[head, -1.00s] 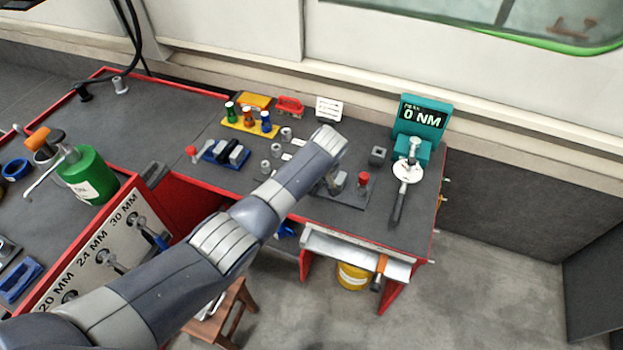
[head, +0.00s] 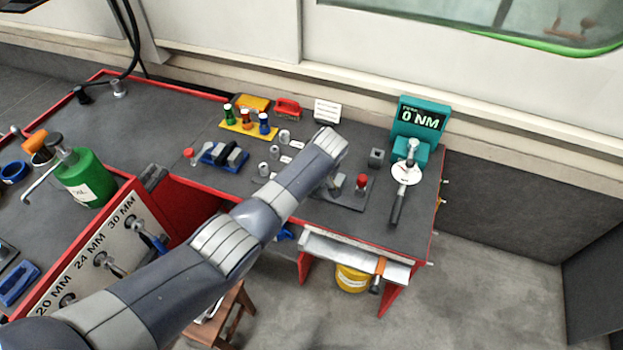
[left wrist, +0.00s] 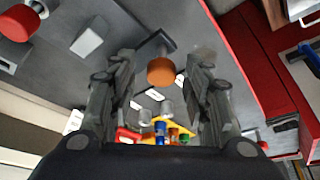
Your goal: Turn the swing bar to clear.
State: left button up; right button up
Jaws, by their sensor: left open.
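In the left wrist view, an orange knob (left wrist: 161,71) stands on a short dark bar (left wrist: 156,42), which looks like the swing bar. My left gripper (left wrist: 163,62) is open, with one finger on each side of the knob. I cannot tell whether either finger touches it. In the head view, my left arm reaches over the bench, and its wrist hides the gripper and the orange knob. A dark base plate (head: 346,198) with a red knob (head: 361,180) shows just right of the wrist. The red knob also shows in the left wrist view (left wrist: 17,23). My right gripper is not in view.
A grey block (left wrist: 89,40) stands near the bar. A yellow rack (head: 246,130) with coloured pieces and several metal sockets lie behind and left of my wrist. A teal torque display (head: 418,118) reading 0 NM and a wrench (head: 399,205) are at right.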

pick_arm(q)
jog(key=v, duration=1.2)
dwell(0.5)
